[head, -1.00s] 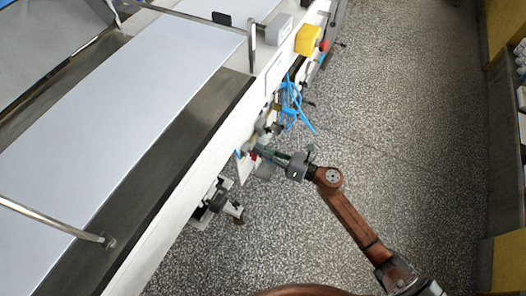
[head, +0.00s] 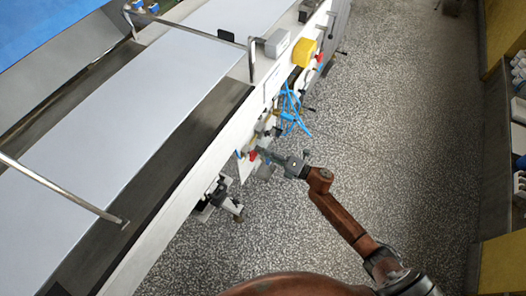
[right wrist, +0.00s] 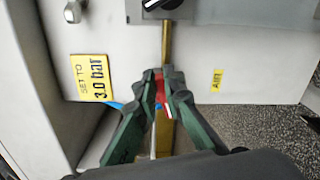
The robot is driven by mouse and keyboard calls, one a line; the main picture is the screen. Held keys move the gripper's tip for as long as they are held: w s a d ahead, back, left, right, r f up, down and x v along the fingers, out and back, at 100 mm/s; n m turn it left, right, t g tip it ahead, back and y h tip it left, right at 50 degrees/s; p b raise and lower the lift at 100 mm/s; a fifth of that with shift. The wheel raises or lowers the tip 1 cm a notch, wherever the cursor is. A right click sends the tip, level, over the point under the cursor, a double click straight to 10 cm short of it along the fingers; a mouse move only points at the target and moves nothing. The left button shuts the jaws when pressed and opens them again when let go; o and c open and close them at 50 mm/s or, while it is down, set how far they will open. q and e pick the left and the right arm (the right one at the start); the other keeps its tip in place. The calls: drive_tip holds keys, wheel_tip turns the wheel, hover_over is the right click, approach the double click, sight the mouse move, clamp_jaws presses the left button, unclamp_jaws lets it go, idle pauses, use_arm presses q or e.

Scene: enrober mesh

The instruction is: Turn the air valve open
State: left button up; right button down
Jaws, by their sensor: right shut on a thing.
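The air valve's red handle (right wrist: 160,88) shows in the right wrist view, between the fingertips of my right gripper (right wrist: 166,92). The gripper's green and black fingers are shut on it from both sides. The fingers hide much of the handle, so its exact angle is hard to read. A brass pipe (right wrist: 167,45) rises behind it. In the head view, my right gripper (head: 263,153) reaches the side of the machine, and a bit of red handle (head: 253,155) shows at its tips. My left gripper is not in view.
A yellow AIR label (right wrist: 217,81) is right of the valve, and a "SET TO 3.0 bar" label (right wrist: 91,78) is left of it. A black knob (right wrist: 162,4) sits above. Blue hoses (head: 291,112) hang nearby along the machine. The speckled floor (head: 390,130) is clear.

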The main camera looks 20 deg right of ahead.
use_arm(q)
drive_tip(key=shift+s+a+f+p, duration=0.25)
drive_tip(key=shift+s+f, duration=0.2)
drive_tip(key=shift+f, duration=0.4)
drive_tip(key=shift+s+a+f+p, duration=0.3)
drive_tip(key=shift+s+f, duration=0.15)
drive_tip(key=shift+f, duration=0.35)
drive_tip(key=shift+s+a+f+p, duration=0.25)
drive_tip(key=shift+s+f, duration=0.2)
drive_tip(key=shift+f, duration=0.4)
use_arm(e)
drive_tip(key=shift+s+a+f+m, duration=0.15)
drive_tip(key=shift+f+m, duration=0.25)
drive_tip(key=shift+m, duration=0.45)
drive_tip(key=shift+s+a+f+m, duration=0.1)
drive_tip(key=shift+f+m, duration=0.25)
drive_tip(key=shift+m, duration=0.5)
drive_tip(key=c, duration=2.2)
unclamp_jaws()
drive_tip(key=shift+r, duration=0.15)
drive_tip(key=shift+o, duration=0.8)
drive_tip(key=shift+w+d+r, duration=0.1)
drive_tip(key=shift+w+r, duration=0.05)
drive_tip(key=v, duration=1.2)
